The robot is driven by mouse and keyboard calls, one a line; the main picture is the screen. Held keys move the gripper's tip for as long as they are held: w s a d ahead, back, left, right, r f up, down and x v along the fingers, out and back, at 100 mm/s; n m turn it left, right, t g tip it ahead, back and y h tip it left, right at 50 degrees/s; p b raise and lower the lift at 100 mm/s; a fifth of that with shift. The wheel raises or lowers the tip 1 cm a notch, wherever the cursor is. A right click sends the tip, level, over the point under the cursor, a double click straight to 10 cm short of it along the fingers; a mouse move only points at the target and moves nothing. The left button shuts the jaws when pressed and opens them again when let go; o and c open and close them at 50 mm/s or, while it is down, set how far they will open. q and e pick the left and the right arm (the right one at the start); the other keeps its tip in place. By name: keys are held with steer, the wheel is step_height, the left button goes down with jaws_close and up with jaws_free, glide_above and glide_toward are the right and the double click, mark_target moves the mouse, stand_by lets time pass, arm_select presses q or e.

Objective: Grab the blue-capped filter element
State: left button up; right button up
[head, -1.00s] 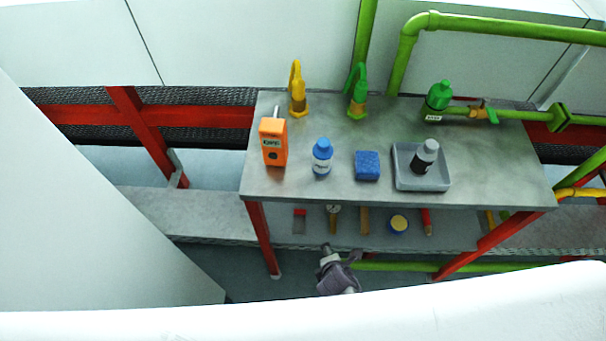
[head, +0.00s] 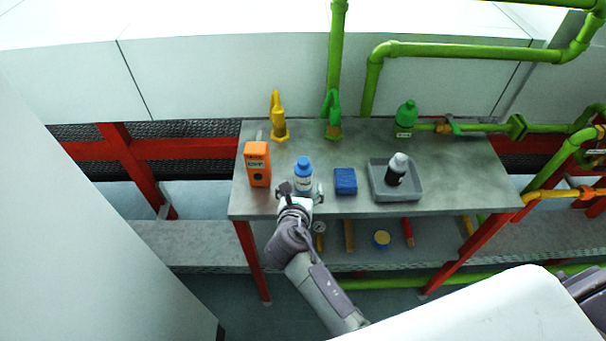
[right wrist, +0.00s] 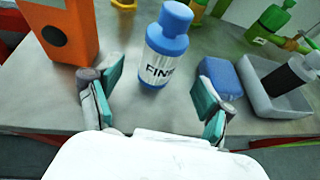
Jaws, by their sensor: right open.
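The blue-capped filter element (head: 303,174) is a white bottle-like piece with a blue cap and dark lettering, upright on the grey bench top. In the right wrist view the filter element (right wrist: 166,45) stands ahead of and between the spread fingers, apart from both. My right gripper (head: 301,190) is at the bench's front edge, just in front of the filter element, and hides its lower part in the head view. The right gripper (right wrist: 156,100) is open and empty, with teal finger pads. My left gripper is not in view.
An orange meter (head: 257,164) stands close left of the filter element; a blue block (head: 345,181) lies close right. A grey tray (head: 410,192) holds a dark bottle (head: 397,169). Yellow (head: 278,117) and green (head: 332,114) hooked fittings stand behind. A lower shelf holds small items.

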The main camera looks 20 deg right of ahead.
mark_target(302, 181)
steer(key=x, duration=0.4)
steer(key=p+x, duration=0.1)
steer(key=x, duration=0.1)
steer(key=shift+w+r, duration=0.1)
steer(key=shift+r, duration=0.25)
steer(key=c, duration=1.3)
steer(key=shift+r, duration=0.1)
